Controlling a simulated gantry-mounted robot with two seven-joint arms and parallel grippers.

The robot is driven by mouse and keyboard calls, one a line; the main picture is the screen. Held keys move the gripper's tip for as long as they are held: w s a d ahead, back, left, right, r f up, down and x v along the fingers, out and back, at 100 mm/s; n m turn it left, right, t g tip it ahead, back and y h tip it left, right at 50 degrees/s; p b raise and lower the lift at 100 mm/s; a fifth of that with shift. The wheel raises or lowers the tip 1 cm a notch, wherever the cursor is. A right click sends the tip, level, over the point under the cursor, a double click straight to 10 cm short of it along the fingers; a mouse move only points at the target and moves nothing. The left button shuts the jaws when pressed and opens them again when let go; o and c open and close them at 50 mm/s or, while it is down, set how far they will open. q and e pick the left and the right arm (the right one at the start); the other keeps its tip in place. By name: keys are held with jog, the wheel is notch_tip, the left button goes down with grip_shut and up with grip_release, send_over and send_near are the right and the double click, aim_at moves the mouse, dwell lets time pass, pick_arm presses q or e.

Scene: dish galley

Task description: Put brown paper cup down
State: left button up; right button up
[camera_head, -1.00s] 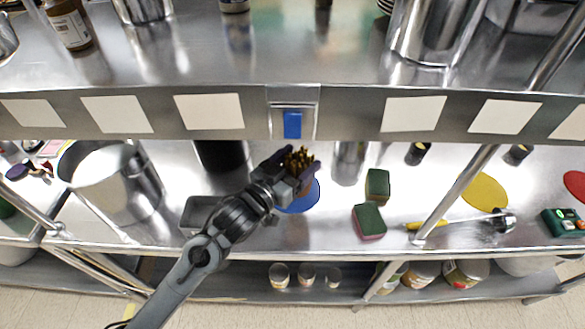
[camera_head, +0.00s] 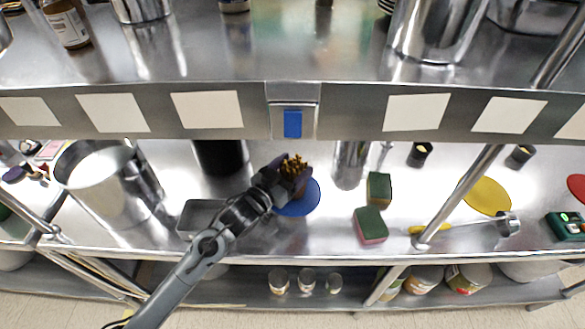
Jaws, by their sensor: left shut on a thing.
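My left gripper (camera_head: 283,178) reaches in from the lower left over the steel counter. It is shut on the brown paper cup (camera_head: 298,184), which holds several brown, stick-like things bunched at its top. The cup is over the upper left part of a flat blue disc (camera_head: 299,204) on the counter. I cannot tell whether the cup's base touches the disc. The fingers hide part of the cup. My right gripper is not in view.
Left of the gripper are a dark cylinder (camera_head: 220,157), a steel tray (camera_head: 199,215) and a large steel pot (camera_head: 104,185). A shelf edge (camera_head: 350,112) overhangs the counter's back.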

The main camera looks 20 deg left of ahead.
pick_arm(q)
jog(key=o, duration=0.6)
jog(key=shift+f, duration=0.1)
jog(key=o, duration=0.5)
jog(key=shift+s+r, duration=0.1)
jog(key=shift+r, duration=0.1)
jog(key=v, duration=1.1)
jog(key=shift+s+a+p, duration=0.2)
jog(key=shift+s+p, duration=0.15)
jog(key=shift+p, duration=0.05)
